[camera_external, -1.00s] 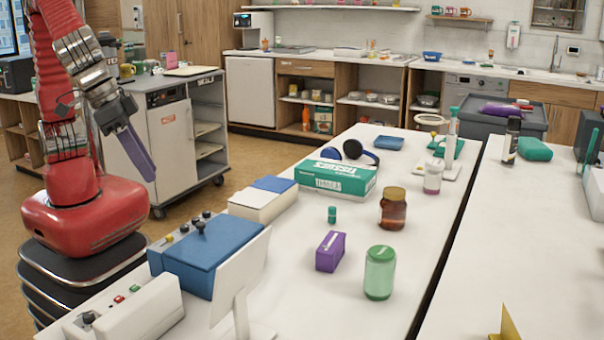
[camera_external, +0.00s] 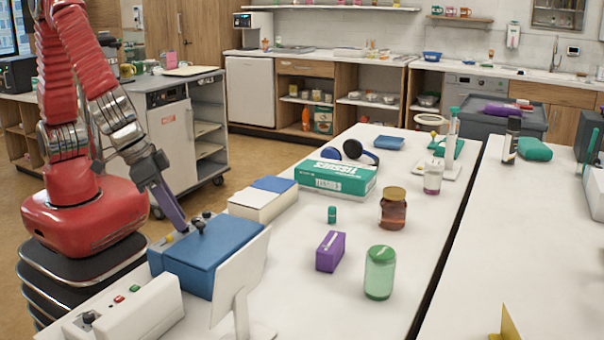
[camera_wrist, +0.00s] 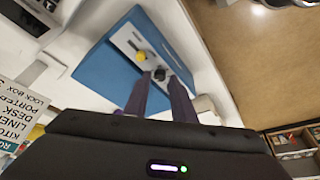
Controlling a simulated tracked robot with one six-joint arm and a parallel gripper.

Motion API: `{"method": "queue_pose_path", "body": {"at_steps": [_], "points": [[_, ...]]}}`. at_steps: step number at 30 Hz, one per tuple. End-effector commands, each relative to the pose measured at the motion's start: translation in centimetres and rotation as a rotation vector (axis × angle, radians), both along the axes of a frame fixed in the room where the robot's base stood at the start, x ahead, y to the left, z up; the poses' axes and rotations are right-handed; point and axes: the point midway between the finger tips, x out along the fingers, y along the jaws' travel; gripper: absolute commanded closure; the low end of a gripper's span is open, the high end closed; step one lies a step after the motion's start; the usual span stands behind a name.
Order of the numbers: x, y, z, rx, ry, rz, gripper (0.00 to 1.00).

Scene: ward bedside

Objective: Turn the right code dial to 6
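I cannot read any digits on the dials. My gripper (camera_external: 182,228) points down at the knobs from the left. In the wrist view my gripper (camera_wrist: 160,80) has its two purple fingers apart, with the black dial between or just beyond their tips. I cannot tell whether they touch it.
A white sign panel (camera_external: 240,278) stands before the box; its lettering shows in the wrist view (camera_wrist: 22,108). A white control box (camera_external: 140,308) is at near left. A white-and-blue box (camera_external: 262,202), a purple box (camera_external: 330,251) and a green-lidded jar (camera_external: 380,272) stand right.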

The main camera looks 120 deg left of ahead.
Motion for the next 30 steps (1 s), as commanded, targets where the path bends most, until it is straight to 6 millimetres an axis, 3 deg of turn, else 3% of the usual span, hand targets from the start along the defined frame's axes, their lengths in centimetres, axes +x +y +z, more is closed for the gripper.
{"method": "queue_pose_path", "body": {"at_steps": [12, 22, 30], "points": [[0.26, 0.25, -0.86, -0.001, -0.001, 0.001, 0.77], [0.26, 0.23, -0.84, -0.001, -0.001, 0.001, 0.99], [0.27, 0.23, -0.82, -0.001, -0.001, -0.004, 1.00]]}}
